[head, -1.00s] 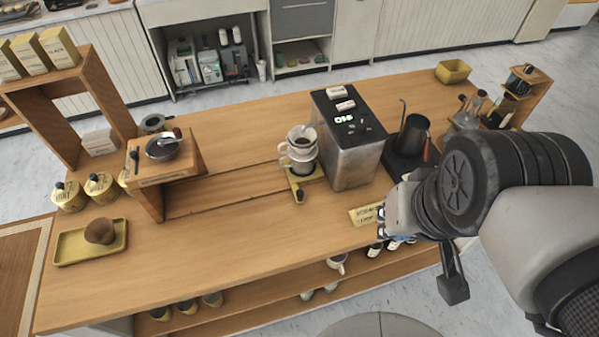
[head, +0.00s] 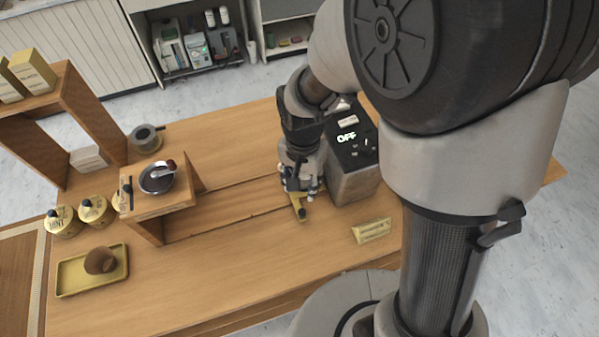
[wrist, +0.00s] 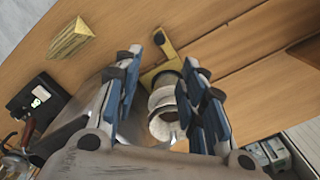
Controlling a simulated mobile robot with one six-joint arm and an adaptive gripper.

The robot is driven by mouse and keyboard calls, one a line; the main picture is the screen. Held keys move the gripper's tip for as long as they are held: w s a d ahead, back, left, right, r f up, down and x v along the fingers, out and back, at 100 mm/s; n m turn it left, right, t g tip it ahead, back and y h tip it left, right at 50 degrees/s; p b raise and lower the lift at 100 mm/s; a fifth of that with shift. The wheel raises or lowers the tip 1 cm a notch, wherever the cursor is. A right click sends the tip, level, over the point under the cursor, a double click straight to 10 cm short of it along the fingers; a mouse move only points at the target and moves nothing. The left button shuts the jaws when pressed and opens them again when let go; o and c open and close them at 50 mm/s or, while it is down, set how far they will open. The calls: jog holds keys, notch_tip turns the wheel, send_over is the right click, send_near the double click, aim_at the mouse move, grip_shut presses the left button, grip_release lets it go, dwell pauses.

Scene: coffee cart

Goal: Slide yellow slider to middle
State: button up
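The yellow slider (head: 298,205) stands at the right part of the groove in the wooden counter, beside the coffee machine. In the wrist view the slider (wrist: 168,55) is an L-shaped yellow piece with a dark knob (wrist: 160,38) at its end. A white dripper and cup (wrist: 163,105) stand on it. My gripper (head: 298,180) is above the slider and hides most of the dripper and cup in the head view. In the wrist view my gripper (wrist: 170,62) is open, with blue-padded fingers either side of the dripper. Contact cannot be told.
The coffee machine (head: 352,180) is close on the right of my gripper. The groove (head: 235,212) runs left toward a small wooden stand (head: 190,198). A yellow sign (head: 372,231) is at the front right. The counter between stand and slider is clear.

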aim_at(302, 211)
notch_tip(302, 211, down, 16)
jog(key=b, duration=0.3)
jog(key=shift+b, duration=0.35)
jog(key=shift+c, duration=0.5)
grip_shut()
